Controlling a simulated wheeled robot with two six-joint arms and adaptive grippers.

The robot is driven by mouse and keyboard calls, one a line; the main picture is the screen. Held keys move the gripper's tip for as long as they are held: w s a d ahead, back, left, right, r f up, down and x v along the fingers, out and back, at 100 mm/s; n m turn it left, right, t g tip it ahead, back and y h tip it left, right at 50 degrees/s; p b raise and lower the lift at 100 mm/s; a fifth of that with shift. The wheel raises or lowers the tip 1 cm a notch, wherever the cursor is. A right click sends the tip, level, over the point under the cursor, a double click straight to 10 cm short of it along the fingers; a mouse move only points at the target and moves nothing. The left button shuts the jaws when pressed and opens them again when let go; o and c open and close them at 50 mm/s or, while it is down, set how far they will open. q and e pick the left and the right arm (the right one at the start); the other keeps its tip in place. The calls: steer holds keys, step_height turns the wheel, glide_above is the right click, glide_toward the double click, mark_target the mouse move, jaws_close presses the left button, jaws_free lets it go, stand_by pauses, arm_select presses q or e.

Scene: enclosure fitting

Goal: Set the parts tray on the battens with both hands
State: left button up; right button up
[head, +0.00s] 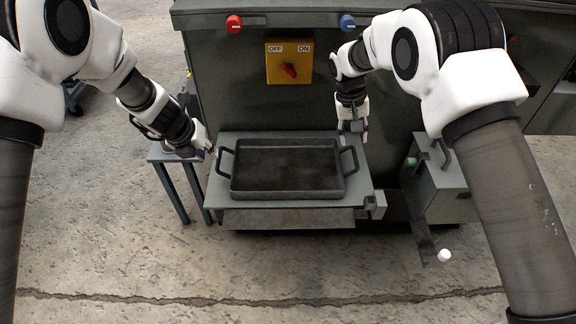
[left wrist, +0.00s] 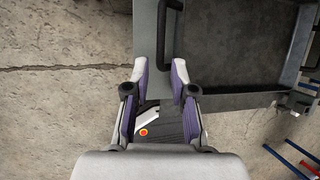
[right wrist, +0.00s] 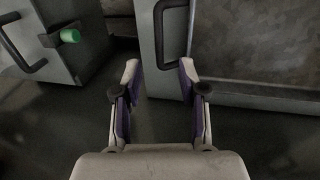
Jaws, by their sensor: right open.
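My right gripper (head: 356,138) is above and behind the right handle (head: 350,160). Its fingers (right wrist: 158,68) are apart with nothing between them, short of the handle (right wrist: 172,35). I cannot make out any battens.
The green cabinet (head: 300,110) stands behind, with a yellow OFF/ON switch (head: 289,62), a red knob (head: 233,23) and a blue knob (head: 347,22). A small stool (head: 165,152) stands left. A grey box with a handle (head: 433,180) is on the right. The front floor is clear.

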mark_target(218, 160)
arm_select(q)
steer(key=x, duration=0.8)
steer(key=shift+w+d+f, duration=0.1)
steer(key=shift+w, duration=0.05)
arm_select(e)
steer(key=f, duration=0.2)
steer(key=d+f, duration=0.1)
steer(key=f, duration=0.5)
steer(key=shift+w+d, duration=0.15)
steer(key=shift+d, duration=0.2)
arm_select(q)
steer(key=shift+c, duration=1.1)
arm_select(e)
steer(key=shift+c, duration=0.9)
arm_select(q)
jaws_close()
arm_select(e)
jaws_close()
